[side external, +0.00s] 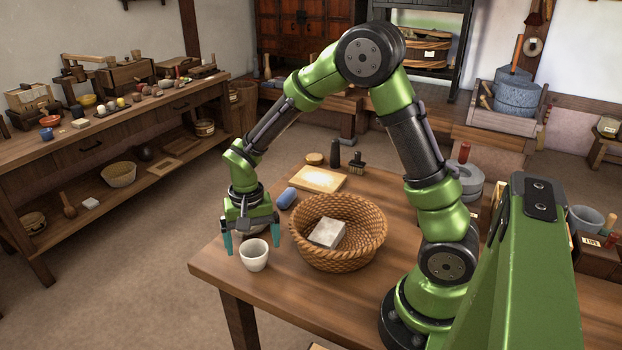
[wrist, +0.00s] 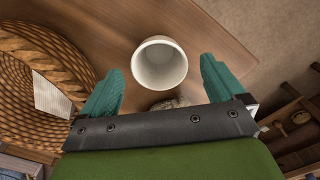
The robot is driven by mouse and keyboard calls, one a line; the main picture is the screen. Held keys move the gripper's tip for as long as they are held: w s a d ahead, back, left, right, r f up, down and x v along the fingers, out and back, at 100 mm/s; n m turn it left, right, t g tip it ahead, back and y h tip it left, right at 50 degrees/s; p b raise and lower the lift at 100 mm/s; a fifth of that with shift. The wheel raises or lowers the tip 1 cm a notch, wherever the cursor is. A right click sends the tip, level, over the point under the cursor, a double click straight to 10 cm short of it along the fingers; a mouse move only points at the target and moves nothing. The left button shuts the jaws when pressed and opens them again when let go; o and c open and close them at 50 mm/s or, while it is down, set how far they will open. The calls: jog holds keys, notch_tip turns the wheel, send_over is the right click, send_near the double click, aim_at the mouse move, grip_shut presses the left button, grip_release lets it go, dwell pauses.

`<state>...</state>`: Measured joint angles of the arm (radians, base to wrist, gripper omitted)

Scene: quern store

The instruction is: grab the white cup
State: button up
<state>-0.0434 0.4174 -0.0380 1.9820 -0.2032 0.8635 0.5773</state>
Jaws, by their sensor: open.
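The white cup (side external: 254,256) stands upright near the left corner of the wooden table in the side view. In the wrist view the cup (wrist: 160,64) is seen from above its open rim, ahead of and between my fingertips. My gripper (side external: 252,242) is open, with its teal fingers on either side of the cup's place. In the wrist view my gripper (wrist: 156,80) holds nothing. I cannot tell from these views whether the fingers have come down around the cup's wall. A small grey object (wrist: 170,103) lies near the cup, partly hidden by the gripper.
A wicker basket (side external: 372,250) with a pale block (side external: 328,233) in it stands right of the cup. Behind are a blue roll (side external: 286,198), a pale board (side external: 318,179), a dark bottle (side external: 335,154) and a brush (side external: 357,163). The table's edge (side external: 208,275) is close to the cup.

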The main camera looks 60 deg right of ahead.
aim_at(254, 252)
jog(key=shift+f, duration=2)
jog(key=c, duration=1.1)
